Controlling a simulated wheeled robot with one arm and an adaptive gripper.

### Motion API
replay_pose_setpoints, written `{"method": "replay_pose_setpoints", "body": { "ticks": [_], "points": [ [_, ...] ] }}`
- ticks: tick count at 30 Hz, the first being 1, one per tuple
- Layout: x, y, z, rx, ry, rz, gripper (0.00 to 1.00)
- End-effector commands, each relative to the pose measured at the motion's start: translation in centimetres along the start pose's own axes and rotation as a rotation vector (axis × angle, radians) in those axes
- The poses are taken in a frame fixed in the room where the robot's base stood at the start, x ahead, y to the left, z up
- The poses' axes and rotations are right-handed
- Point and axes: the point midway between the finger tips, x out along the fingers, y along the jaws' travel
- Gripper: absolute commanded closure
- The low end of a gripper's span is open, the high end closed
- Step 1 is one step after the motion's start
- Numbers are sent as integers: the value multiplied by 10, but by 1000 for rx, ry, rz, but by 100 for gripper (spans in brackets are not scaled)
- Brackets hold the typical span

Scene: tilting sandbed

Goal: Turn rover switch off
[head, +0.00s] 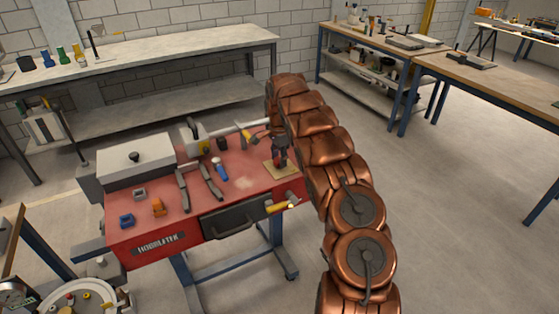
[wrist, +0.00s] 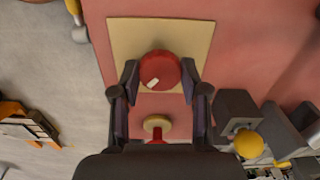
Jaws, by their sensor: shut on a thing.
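A round red knob (wrist: 160,71) with a small white mark sits over a square tan plate (wrist: 203,38) on the red bench top in the wrist view. My gripper (wrist: 160,80) has a finger on each side of the knob and is shut on it. A small beige disc (wrist: 157,123) with red below it shows between the fingers, nearer my palm. In the head view, my gripper (head: 280,158) points down at the tan plate (head: 271,168) near the right end of the red bench, and the knob is mostly hidden. No lettering on the switch can be read.
The red bench (head: 240,185) carries pliers-like tools (head: 183,190), a blue-handled tool (head: 220,170), an orange block (head: 158,207) and a grey box (head: 136,163). A yellow-handled item (head: 280,207) sits at its front edge. A long workbench (head: 150,60) stands behind; the floor to the right is clear.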

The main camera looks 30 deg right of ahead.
Motion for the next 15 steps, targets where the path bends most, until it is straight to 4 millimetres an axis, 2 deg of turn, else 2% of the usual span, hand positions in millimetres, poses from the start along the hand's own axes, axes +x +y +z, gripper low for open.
{"method": "replay_pose_setpoints", "body": {
  "ticks": [4, 15],
  "points": [
    [6, -1, 1, -82, -1, -1, 90],
    [4, 0, 1, -397, 0, 0, 90]
  ]
}}
